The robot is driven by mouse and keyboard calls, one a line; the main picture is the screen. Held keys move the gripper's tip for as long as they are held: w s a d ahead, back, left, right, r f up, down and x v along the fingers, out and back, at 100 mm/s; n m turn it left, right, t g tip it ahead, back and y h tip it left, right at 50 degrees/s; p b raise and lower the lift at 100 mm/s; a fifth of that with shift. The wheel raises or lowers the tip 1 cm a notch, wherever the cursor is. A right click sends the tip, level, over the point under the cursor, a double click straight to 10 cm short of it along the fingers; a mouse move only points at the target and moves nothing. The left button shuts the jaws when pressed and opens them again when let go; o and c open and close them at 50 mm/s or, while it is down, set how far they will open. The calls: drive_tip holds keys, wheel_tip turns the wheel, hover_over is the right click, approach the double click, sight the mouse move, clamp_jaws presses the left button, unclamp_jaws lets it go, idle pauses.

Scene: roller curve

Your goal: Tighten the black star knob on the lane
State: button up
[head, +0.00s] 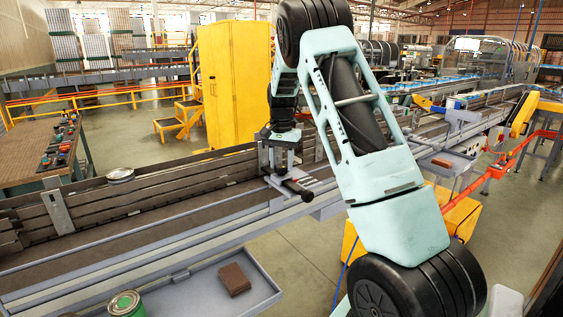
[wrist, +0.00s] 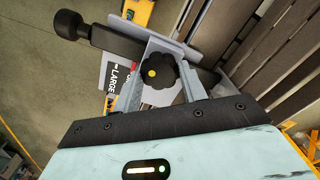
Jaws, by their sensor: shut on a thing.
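The knob itself is hidden or too small to tell in the head view. The lane (head: 130,240) is a long brown belt with grey metal rails. A black bar handle with a round end (wrist: 68,24) lies beside the knob, and a card reading "LARGE" (wrist: 123,80) is partly behind a finger.
A grey tray (head: 195,300) below the near rail holds a brown block (head: 234,279). A yellow cabinet (head: 235,85) stands behind the lane.

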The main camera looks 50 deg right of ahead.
sight(281, 166)
drive_tip(key=shift+w+r, duration=0.15)
drive_tip(key=shift+r, duration=0.1)
drive_tip(key=o, duration=1)
drive_tip(key=shift+f, duration=0.15)
wheel_tip(281, 166, up, 17)
drive_tip(key=b, duration=0.3)
drive_tip(key=shift+r+b, duration=0.2)
drive_tip(key=shift+b, duration=0.2)
